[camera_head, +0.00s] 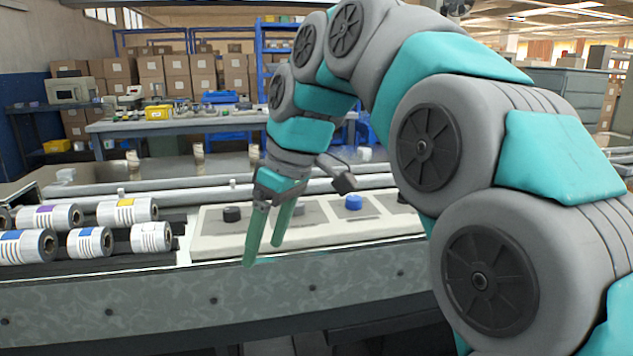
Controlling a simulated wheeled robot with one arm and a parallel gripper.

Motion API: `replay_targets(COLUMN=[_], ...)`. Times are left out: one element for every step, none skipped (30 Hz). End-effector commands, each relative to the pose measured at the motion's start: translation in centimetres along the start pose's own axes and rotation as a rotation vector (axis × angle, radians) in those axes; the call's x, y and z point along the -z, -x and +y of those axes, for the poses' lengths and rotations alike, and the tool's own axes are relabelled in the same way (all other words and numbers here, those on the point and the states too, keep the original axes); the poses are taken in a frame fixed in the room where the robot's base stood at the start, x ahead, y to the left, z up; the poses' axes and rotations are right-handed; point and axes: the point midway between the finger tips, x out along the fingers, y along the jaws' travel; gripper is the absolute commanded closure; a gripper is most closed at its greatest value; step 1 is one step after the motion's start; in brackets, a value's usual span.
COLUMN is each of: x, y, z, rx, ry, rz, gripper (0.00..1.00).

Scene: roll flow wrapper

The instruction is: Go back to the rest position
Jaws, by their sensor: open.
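My gripper (267,255) hangs from my teal and grey arm, its two green fingers pointing down. The fingers are apart with nothing between them. It is in front of a pale control panel (215,242) that carries a black knob (232,214) on the left and a blue knob (353,202) further right. The fingertips hang over the panel's front edge in the picture; whether they touch it I cannot tell. My arm covers the panel's right end.
Several printed rolls (89,243) lie on the dark conveyor at the left. The machine's front wall (160,302) runs across below. Behind stand a workbench (180,125), a blue shelf frame (262,45) and stacked cardboard boxes (150,68). Air above the rolls is clear.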

Motion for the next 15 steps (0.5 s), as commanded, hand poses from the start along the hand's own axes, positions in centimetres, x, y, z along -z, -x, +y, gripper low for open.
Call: replay_targets(x=[-1.6,-2.5,-3.9,-4.9,-6.0,-7.4,-8.4,-9.5,-11.0,-12.1,-13.2,-14.7,-15.9,-17.0,-18.6], y=[-0.4,-0.7,-1.2,-1.7,-2.1,-2.6,-3.0,-3.5,-4.1,-4.5,-5.0,-5.6,-6.2,-6.6,-7.2], z=[0.1,0.1,0.1,0.1,0.1,0.1,0.0,-0.1,-0.2,-0.3,-0.5,-0.7,-1.0,-1.3,-1.6], rx=[-0.004,-0.007,-0.009,-0.010,-0.016,-0.021,-0.025,-0.028,-0.032,-0.040,-0.044,-0.050,-0.053,-0.059,-0.068], ry=[-0.050,-0.082,-0.127,-0.163,-0.197,-0.243,-0.278,-0.312,-0.356,-0.391,-0.424,-0.469,-0.504,-0.536,-0.580], rz=[-0.014,-0.022,-0.036,-0.049,-0.058,-0.070,-0.079,-0.091,-0.106,-0.114,-0.125,-0.138,-0.151,-0.161,-0.173], gripper=[0.24,0.24,0.24,0.24,0.24,0.24,0.24,0.24,0.24,0.24,0.24,0.24,0.24,0.24,0.24])
